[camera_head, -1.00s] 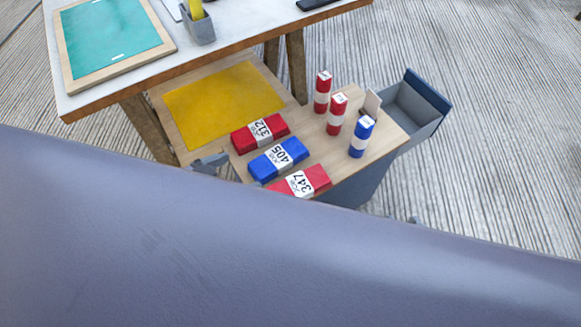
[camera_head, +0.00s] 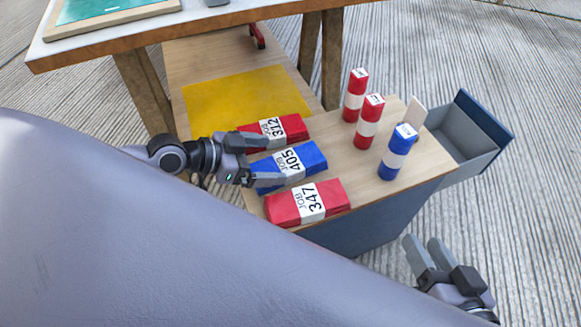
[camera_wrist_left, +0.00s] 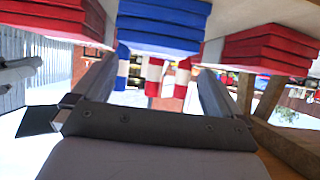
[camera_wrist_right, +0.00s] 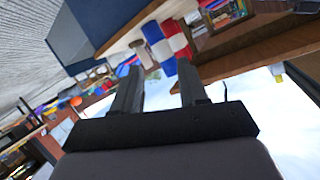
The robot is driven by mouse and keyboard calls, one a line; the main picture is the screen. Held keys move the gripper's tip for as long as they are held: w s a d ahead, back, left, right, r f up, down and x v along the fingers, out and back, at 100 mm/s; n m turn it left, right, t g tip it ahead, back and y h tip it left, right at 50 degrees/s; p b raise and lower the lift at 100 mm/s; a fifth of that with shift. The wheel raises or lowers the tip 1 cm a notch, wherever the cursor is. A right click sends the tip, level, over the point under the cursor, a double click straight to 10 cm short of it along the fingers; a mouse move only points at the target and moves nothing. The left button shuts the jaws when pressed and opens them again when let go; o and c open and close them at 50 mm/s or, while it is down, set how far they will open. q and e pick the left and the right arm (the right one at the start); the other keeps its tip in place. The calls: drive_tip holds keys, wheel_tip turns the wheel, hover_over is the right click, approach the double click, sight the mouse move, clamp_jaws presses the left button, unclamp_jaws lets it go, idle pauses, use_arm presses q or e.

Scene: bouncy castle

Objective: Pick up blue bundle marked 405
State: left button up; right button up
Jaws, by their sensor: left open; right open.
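The blue bundle marked 405 (camera_head: 290,163) lies on the wooden top between two red bundles. My left gripper (camera_head: 272,169) is open at its left end, with its fingers close to or around that end; I cannot tell whether they touch. In the left wrist view the blue bundle (camera_wrist_left: 160,26) is a layered stack centred ahead, between the finger directions. My right gripper (camera_head: 428,258) is open and empty, off the front right of the wooden top, over the floor. The right wrist view shows its two fingers (camera_wrist_right: 160,92) apart with nothing between them.
Red bundle 312 (camera_head: 291,126) lies behind the blue one and red bundle 347 (camera_head: 326,198) in front. Two red-and-white rolls (camera_head: 354,96) and a blue-and-white roll (camera_head: 396,153) stand to the right. A yellow mat (camera_head: 245,100) lies behind left. An open drawer (camera_head: 470,133) juts out right.

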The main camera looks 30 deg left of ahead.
sight(288, 161)
use_arm(q)
drive_tip(key=shift+b+x, duration=0.95)
drive_tip(key=shift+x, duration=2.05)
drive_tip(key=shift+s, duration=0.15)
drive_tip(key=c, duration=1.1)
